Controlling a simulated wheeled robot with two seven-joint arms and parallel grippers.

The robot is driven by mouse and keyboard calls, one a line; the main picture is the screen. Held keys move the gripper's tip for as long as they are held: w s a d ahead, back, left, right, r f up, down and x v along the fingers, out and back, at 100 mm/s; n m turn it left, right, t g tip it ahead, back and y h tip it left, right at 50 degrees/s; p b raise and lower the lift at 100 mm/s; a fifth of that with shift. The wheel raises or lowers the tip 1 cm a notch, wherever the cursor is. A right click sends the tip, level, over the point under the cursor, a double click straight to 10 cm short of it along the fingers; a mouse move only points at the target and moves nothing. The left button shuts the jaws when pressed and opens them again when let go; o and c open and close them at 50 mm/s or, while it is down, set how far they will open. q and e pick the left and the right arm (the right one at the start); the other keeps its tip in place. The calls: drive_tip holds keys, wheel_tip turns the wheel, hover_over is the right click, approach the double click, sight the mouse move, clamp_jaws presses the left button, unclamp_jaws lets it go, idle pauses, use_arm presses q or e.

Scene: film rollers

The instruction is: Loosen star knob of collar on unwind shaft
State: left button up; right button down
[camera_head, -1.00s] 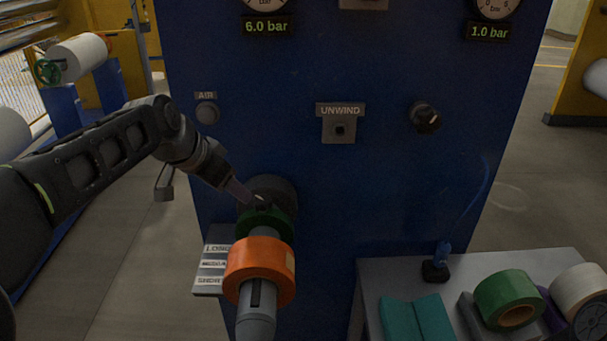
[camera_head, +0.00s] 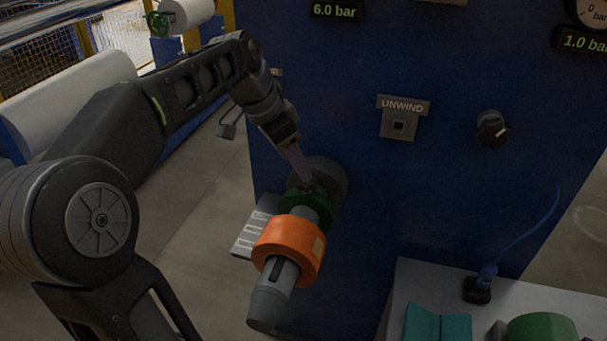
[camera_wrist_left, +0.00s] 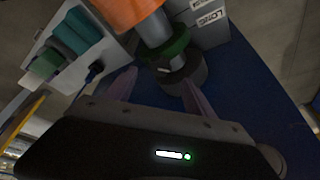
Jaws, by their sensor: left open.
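The unwind shaft (camera_head: 268,304) is a grey rod sticking out of the blue machine panel, with an orange roll (camera_head: 287,252) around it. Behind the roll is a green collar (camera_head: 318,207), close to the grey hub (camera_head: 333,180). My left gripper (camera_head: 308,182) is at the collar from above and the left. In the left wrist view the open fingers (camera_wrist_left: 158,85) stand on either side of the dark part by the green collar (camera_wrist_left: 172,48). The star knob is small and dark, and I cannot make out its shape clearly. My right gripper is not in view.
The blue panel (camera_head: 400,190) carries an UNWIND plate (camera_head: 403,106) and a black knob (camera_head: 492,128). A grey side table (camera_head: 412,285) with teal blocks (camera_head: 437,325) and a green roll stands at right. A labelled rack (camera_head: 250,235) is left of the shaft.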

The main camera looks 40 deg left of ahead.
sight(307, 186)
use_arm(q)
drive_tip(key=x, duration=0.6)
drive_tip(key=shift+p, duration=0.4)
drive_tip(key=shift+c, duration=0.4)
clamp_jaws()
